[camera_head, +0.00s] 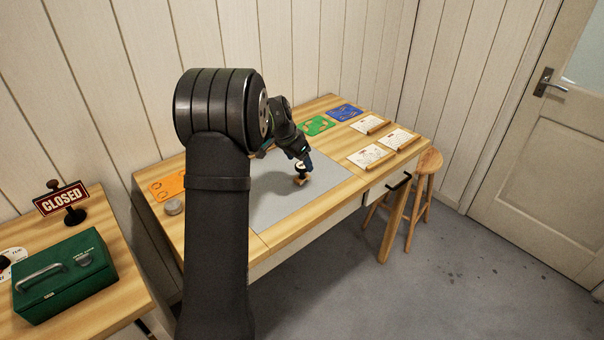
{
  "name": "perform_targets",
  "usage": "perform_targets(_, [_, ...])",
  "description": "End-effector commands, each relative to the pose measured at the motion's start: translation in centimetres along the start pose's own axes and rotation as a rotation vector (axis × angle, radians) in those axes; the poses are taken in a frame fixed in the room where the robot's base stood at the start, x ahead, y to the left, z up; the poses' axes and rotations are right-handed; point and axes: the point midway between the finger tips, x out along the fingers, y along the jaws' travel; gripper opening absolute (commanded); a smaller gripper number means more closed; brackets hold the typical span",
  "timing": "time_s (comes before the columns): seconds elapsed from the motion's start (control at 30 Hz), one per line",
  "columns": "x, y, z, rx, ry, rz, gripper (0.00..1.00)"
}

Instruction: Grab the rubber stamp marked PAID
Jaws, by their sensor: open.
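A small rubber stamp (300,179) with a dark body and a light wooden base stands on the grey mat (275,205) on the work table. Its marking is too small to read. My gripper (303,163) is at the top of the stamp, pointing down from the upper left. It is open. I cannot tell whether its fingers are around the stamp's handle or just in front of it. My arm hides the left part of the mat.
Cards on wooden holders (371,157), a green sheet (317,126), a blue sheet (344,112) and an orange sheet (168,187) lie around the mat. A round tin (174,207) sits at left. A green cash box (65,275) and CLOSED sign (61,199) stand on another table.

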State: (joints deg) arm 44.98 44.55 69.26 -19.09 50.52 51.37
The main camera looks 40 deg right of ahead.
Motion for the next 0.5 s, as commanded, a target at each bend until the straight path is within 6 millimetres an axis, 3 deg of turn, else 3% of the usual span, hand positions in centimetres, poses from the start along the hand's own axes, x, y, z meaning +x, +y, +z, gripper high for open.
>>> perform_targets(0.1, [1.5, 0.0, -0.1, 0.0, 0.0, 0.0, 0.68])
perform_targets(0.37, [3.0, 0.0, 0.1, 0.0, 0.0, 0.0, 0.68])
perform_targets(0.5, [5.0, 0.0, 0.5, 0.0, -0.001, 0.001, 0.68])
